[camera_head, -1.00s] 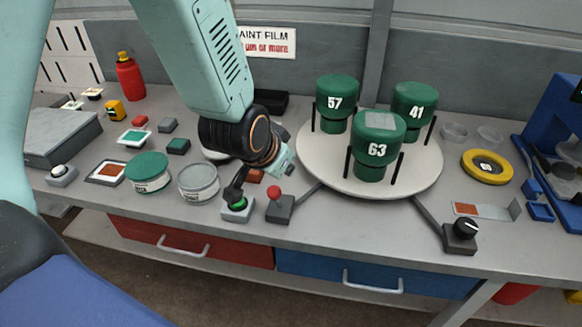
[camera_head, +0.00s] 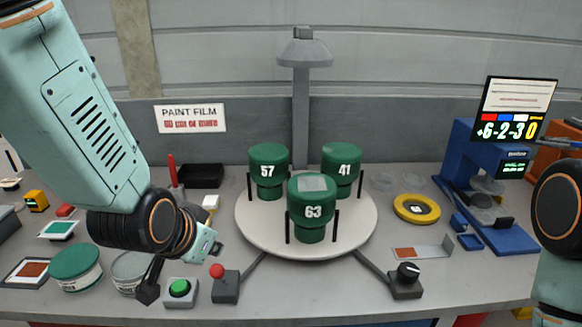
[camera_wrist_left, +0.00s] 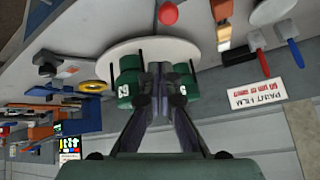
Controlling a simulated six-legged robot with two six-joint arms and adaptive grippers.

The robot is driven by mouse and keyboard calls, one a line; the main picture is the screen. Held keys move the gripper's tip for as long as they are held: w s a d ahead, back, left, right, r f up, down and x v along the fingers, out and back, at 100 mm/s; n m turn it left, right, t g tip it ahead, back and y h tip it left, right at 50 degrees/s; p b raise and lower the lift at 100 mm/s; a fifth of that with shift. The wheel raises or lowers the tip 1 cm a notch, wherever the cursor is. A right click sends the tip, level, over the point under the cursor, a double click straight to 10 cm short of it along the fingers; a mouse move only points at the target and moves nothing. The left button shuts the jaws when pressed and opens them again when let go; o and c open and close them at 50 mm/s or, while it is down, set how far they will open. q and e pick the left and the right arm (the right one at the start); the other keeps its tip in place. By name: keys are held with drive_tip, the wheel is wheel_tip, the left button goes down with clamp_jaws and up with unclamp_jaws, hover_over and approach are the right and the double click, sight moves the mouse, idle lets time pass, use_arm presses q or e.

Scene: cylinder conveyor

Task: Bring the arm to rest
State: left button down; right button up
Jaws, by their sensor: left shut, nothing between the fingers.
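My left arm comes in from the left in the head view. Its gripper (camera_head: 150,288) hangs in front of the grey paint can (camera_head: 128,272) and left of the green button (camera_head: 179,288), apart from the button. In the left wrist view the gripper's two dark fingers (camera_wrist_left: 158,78) are together and hold nothing. They overlap the white round plate (camera_wrist_left: 100,62) in that picture. My right arm shows only in part at the right edge of the head view; its gripper is out of the picture.
Green cylinders 57 (camera_head: 267,172), 41 (camera_head: 342,171) and 63 (camera_head: 312,211) stand on the round plate (camera_head: 257,226). A red-knobbed lever (camera_head: 217,271) and black dial (camera_head: 408,272) are at the front. A blue gauge stand (camera_head: 462,185) is at right.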

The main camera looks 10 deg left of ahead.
use_arm(q)
drive_tip(key=s+f+n+g+b, duration=0.2)
drive_tip(key=s+f+b, duration=0.25)
drive_tip(key=f, duration=0.85)
drive_tip(key=s+f+n+g+b, duration=0.1)
drive_tip(key=s+f+b, duration=0.3)
drive_tip(key=f, duration=0.9)
drive_tip(key=s+f+g+b, duration=0.4)
drive_tip(key=s+f, duration=0.9)
drive_tip(key=s, duration=0.4)
drive_tip(key=shift+s+f+g, duration=0.2)
drive_tip(key=shift+s+g, duration=0.2)
